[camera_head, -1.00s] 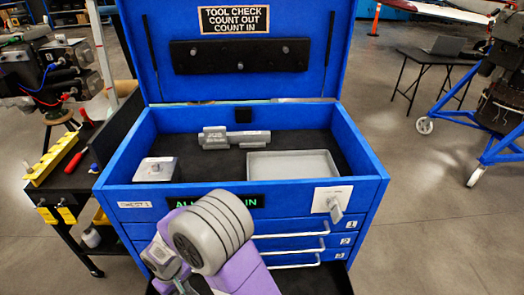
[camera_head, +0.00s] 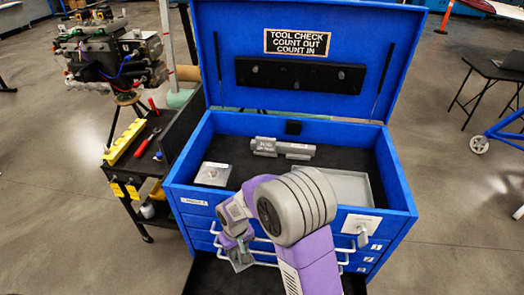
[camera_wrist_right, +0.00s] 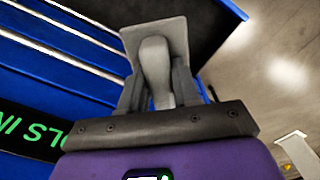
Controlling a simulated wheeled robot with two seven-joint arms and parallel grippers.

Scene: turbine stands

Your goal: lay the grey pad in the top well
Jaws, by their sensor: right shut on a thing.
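The grey pad (camera_head: 241,262), a thin square plate with a rounded knob, is in my right gripper (camera_head: 238,242). In the right wrist view the fingers (camera_wrist_right: 160,92) are shut on the knob, with the pad (camera_wrist_right: 178,32) beyond them. The gripper is outside the blue tool chest, in front of its drawers and below the rim. The top well (camera_head: 240,147) is the open, dark-lined upper compartment of the chest. My right arm hides part of its front side. My left gripper is not in view.
In the well are a small grey knobbed block (camera_head: 213,174) at left, a grey tool (camera_head: 283,149) at the back and a shallow grey tray (camera_head: 345,184) at right. The raised lid (camera_head: 300,50) stands behind. A black cart (camera_head: 150,140) is at left.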

